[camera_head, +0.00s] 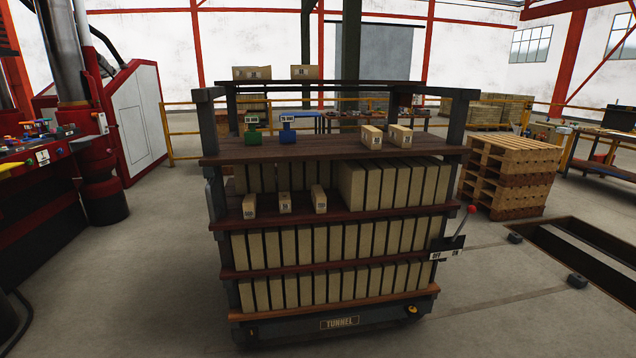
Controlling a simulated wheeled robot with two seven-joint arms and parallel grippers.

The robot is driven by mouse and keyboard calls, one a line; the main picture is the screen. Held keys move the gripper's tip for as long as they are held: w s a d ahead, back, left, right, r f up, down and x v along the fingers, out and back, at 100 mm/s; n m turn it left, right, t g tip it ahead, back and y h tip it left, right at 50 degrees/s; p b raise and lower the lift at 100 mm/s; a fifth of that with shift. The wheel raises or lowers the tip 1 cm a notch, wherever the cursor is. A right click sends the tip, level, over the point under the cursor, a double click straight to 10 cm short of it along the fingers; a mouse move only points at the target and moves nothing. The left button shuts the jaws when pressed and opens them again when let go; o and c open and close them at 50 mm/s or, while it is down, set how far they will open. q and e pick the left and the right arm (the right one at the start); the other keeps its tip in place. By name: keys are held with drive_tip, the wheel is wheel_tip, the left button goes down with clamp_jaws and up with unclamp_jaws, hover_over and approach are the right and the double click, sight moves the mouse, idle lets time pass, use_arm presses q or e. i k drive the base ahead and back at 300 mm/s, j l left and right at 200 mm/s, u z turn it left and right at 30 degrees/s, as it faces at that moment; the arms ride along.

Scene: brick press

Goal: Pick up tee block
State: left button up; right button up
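No block in view can be surely told as the tee block. A small green block (253,133) and a small blue block (287,132) stand on the left part of the cart's top shelf (325,148), each with a label at its top; the labels are too small to read surely. Several small coloured pieces (33,137) lie on the red machine's table at the far left, too small to make out. Neither of my grippers is in view.
The cart, marked TUNNEL (340,323), holds rows of tan bricks (330,289); two tan bricks (372,137) lie on its top right. A lever (460,228) sticks out at its right. Pallets (510,175) and a floor pit (590,255) lie right. Floor left of the cart is clear.

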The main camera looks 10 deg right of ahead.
sight(286, 136)
drive_tip(key=i+l+u, duration=0.15)
drive_tip(key=u, duration=0.2)
drive_tip(key=i+l+u, duration=0.4)
drive_tip(key=u, duration=0.25)
drive_tip(key=l, duration=0.1)
